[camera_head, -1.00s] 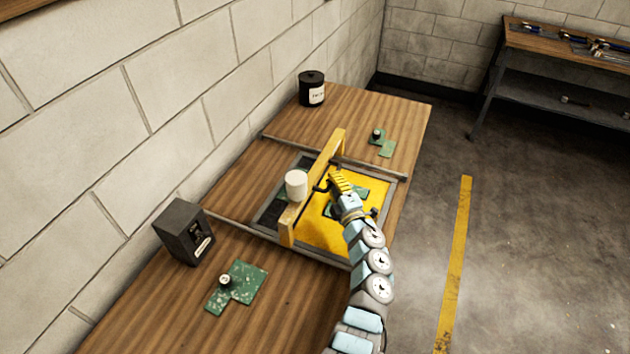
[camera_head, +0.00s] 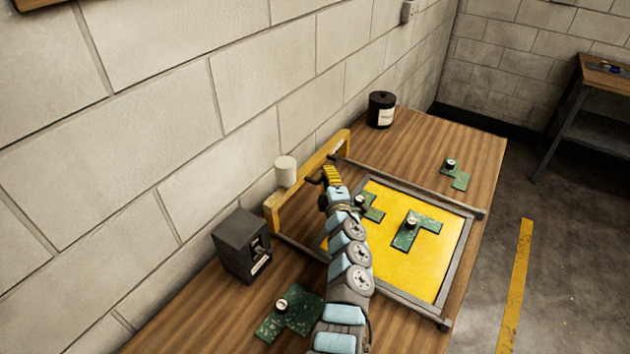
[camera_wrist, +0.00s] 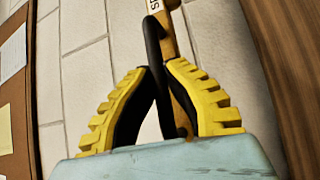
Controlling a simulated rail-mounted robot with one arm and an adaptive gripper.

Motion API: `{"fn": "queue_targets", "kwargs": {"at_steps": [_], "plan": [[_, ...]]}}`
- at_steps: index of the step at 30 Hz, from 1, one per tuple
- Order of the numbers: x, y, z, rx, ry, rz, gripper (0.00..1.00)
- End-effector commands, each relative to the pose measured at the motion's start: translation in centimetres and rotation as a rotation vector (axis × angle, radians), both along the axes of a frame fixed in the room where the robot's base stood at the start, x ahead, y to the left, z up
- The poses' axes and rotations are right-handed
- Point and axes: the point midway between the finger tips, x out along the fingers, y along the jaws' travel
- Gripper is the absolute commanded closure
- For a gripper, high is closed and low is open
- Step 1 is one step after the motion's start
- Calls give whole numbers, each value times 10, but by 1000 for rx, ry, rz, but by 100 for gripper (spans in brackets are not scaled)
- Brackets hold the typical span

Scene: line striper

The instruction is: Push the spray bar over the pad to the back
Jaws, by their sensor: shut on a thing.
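The yellow spray bar (camera_head: 300,188) lies across its rails at the back of the pad, close to the wall. A white cylinder (camera_head: 285,171) sits on it. The pad (camera_head: 425,263), framed in grey, is in front of the bar; its visible surface is yellow. Two green stencil pieces with knobs lie on it, one (camera_head: 417,233) in the middle and one (camera_head: 371,206) partly behind my arm. My gripper (camera_head: 326,178) is at the bar's near side. In the wrist view, its yellow-ribbed fingers (camera_wrist: 158,72) are shut on the bar's black handle (camera_wrist: 153,45).
A dark box (camera_head: 240,245) with a switch stands on the bench left of the bar. A black canister (camera_head: 381,109) stands at the far end. Loose green pieces lie on the wood near (camera_head: 291,314) and far (camera_head: 456,176). The wall is close behind the bar.

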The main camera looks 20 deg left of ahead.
Motion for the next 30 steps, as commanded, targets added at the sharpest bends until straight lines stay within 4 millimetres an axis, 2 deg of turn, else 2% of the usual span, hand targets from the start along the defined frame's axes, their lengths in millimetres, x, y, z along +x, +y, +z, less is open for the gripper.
{"fn": "queue_targets", "kwargs": {"at_steps": [12, 13, 15, 16, 30], "plan": [[1, 0, -4, -2, 6, -5, 100], [1, 0, -4, -2, 6, -5, 82], [1, 1, -3, -2, 6, -4, 62], [1, 0, -3, -1, 5, -4, 59], [-2, -4, -2, -1, 0, -7, 59]]}}
